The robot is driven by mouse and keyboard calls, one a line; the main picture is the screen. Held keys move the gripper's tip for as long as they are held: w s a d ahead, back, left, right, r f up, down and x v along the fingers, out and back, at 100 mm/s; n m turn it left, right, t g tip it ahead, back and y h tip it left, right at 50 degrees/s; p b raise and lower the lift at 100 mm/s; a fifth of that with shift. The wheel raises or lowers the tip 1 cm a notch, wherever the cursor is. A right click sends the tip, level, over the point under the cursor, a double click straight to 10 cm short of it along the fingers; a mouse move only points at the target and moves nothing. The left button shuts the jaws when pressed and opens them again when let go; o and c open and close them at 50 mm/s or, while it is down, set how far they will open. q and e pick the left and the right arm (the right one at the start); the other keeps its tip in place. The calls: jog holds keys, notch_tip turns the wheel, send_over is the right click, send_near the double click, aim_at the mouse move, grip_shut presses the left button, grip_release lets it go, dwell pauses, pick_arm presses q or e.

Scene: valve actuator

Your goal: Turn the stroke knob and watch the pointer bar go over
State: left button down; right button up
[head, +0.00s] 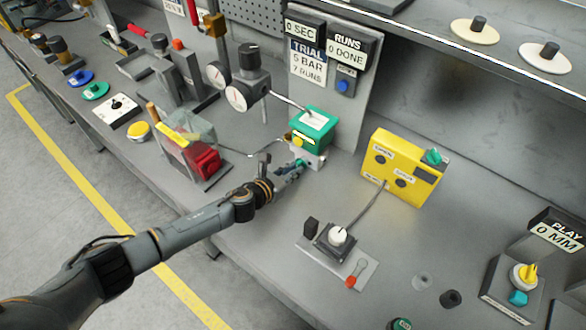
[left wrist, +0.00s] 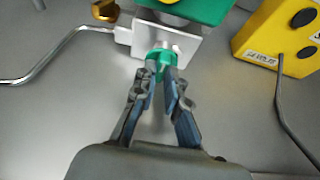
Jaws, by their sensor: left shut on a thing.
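The valve actuator has a green housing (head: 313,128) on a pale metal block; the housing's lower part also shows in the left wrist view (left wrist: 205,10). A small green knob (left wrist: 160,57) sticks out of the front of the block (left wrist: 182,38). My left gripper (left wrist: 162,72) is shut on this green knob, one finger on each side of it. In the head view my left gripper (head: 297,166) reaches the block's front from the lower left. A yellow part (head: 299,142) shows on the housing's front; I cannot tell whether it is the pointer bar. My right gripper is not in view.
A yellow box (head: 398,167) with a green knob stands to the right. A bent metal pipe (left wrist: 50,62) runs left of the block. Gauges (head: 238,96) stand behind left. Bare bench lies between the actuator and joystick.

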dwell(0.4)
pick_arm(q)
jog(key=c, duration=1.4)
grip_release()
jog(key=v, duration=1.2)
jog(key=shift+w+a+f, duration=0.1)
jog(key=shift+w+a, duration=0.05)
